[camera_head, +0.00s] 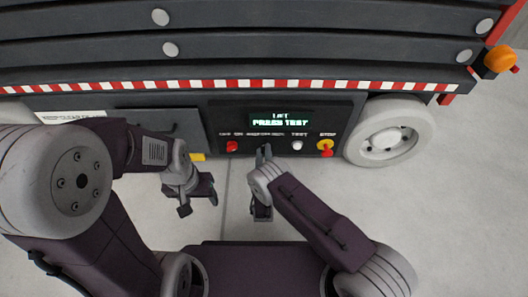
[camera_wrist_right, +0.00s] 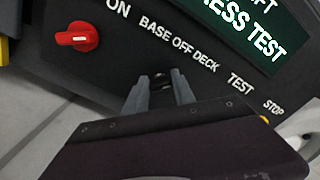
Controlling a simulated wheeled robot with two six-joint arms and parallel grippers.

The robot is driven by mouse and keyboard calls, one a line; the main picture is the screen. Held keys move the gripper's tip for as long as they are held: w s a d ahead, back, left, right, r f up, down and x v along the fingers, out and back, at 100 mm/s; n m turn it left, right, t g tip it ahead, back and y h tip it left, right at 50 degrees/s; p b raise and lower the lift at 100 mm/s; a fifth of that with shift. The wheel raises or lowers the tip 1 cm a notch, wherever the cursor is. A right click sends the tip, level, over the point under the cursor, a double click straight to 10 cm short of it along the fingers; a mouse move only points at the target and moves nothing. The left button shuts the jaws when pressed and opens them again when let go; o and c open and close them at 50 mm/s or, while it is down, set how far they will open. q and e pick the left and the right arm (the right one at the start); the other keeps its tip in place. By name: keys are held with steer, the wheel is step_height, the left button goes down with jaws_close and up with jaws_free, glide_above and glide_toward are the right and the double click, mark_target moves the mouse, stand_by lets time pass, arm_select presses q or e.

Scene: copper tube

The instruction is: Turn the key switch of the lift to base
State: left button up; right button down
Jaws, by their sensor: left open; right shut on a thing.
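The lift's dark control panel (camera_head: 262,112) carries a label row with BASE OFF DECK. The key switch (camera_wrist_right: 160,76) shows as a small dark piece below that label in the right wrist view, mostly between my right fingers. My right gripper (camera_wrist_right: 160,84) is shut on the key, with its fingertips at the panel; it also shows in the head view (camera_head: 264,150). The fingers hide much of the key, so I cannot tell its exact angle. My left gripper (camera_head: 199,200) is open and empty, left of the right arm and short of the panel.
A red rotary knob (camera_head: 232,146) is left of the key. A white TEST button (camera_head: 297,145) and a red-and-yellow STOP button (camera_head: 325,149) are to its right. The green screen (camera_head: 280,118) reads LIFT, PRESS TEST. A white wheel (camera_head: 388,133) stands right of the panel.

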steer(key=shift+n, duration=0.3)
steer(key=c, duration=1)
jaws_free()
steer(key=shift+c, duration=0.2)
